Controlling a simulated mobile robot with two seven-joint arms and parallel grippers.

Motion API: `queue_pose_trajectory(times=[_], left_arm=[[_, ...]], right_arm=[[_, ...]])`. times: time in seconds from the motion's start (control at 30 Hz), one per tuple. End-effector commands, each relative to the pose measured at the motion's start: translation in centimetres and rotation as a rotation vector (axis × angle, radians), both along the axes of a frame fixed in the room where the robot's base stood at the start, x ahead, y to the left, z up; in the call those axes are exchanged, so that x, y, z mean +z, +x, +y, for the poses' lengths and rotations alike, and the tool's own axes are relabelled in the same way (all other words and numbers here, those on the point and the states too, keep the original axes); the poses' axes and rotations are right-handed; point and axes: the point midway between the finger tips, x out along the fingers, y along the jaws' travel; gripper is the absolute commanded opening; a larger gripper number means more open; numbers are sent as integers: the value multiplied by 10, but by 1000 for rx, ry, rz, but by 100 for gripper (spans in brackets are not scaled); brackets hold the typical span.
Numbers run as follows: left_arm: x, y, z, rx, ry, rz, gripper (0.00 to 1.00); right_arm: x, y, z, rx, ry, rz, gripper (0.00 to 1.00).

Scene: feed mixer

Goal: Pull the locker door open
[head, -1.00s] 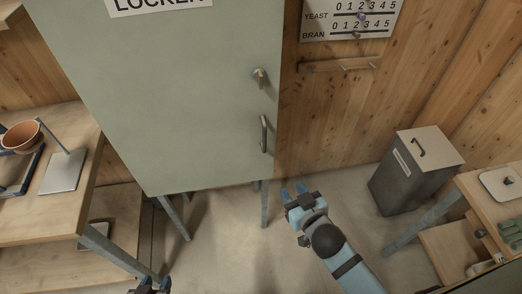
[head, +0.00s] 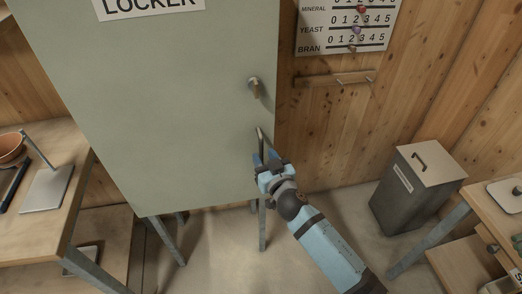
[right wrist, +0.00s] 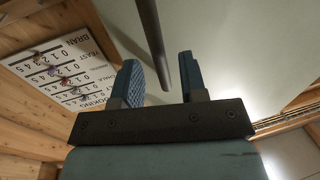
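The locker door (head: 165,100) is a tall grey-green panel and looks shut. Its dark vertical handle (head: 260,136) is near the right edge, below a metal latch or key (head: 256,85). My right gripper (head: 264,160) is at the handle's lower end and hides part of it. In the right wrist view, my right gripper (right wrist: 160,72) is open. The dark handle bar (right wrist: 150,38) reaches into the gap between its two blue fingers, with space on both sides. My left gripper is out of view.
A wooden table (head: 72,165) is close to the locker's left. A wooden peg rail (head: 335,79) is on the wall to the right. The floor below the locker looks clear.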

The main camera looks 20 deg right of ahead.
Motion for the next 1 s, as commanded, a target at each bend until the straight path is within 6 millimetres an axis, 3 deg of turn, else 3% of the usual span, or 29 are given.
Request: queue_pose_trajectory(times=[0.2, 0.57, 0.73, 1.0], left_arm=[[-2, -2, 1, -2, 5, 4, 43], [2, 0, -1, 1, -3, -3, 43], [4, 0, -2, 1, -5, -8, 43], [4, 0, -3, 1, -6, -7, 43]], right_arm=[[0, 24, 2, -1, -2, 1, 39], [0, 28, 3, -1, 0, 0, 39], [0, 28, 3, 0, 0, 0, 0], [0, 27, 3, -1, 0, 1, 0]])
